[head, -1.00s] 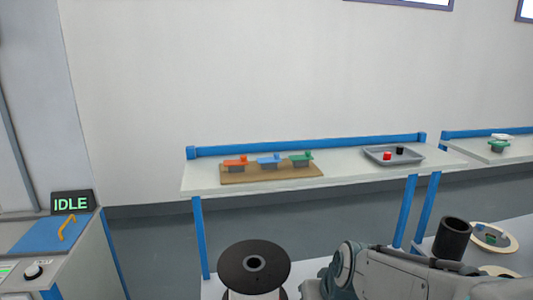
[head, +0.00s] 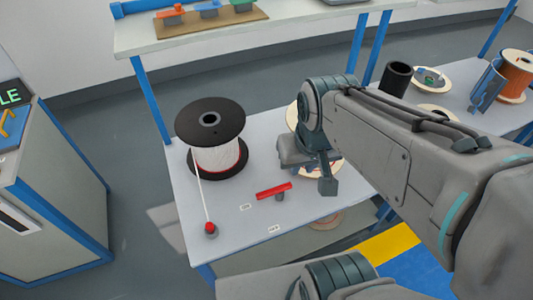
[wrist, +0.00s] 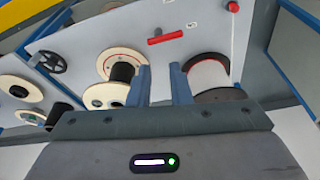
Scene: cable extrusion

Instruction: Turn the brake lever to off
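The brake lever is a red bar (head: 274,190) on a short grey post on the grey table in the head view. It also shows in the wrist view (wrist: 165,37), lying crosswise beyond the fingertips. Two small white labels (head: 245,207) (head: 274,229) lie beside it; their text is too small to read. My gripper (head: 328,186) is above the table, to the right of the lever and apart from it. In the wrist view my gripper (wrist: 160,84) has its two blue fingers spread with nothing between them.
A black-flanged spool of white cable (head: 216,158) stands left of the lever. Its cable runs to a red-topped post (head: 210,229) at the table's front. Wooden-flanged spools (wrist: 120,62) stand close to my gripper. A back bench (head: 290,24) holds coloured clamps.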

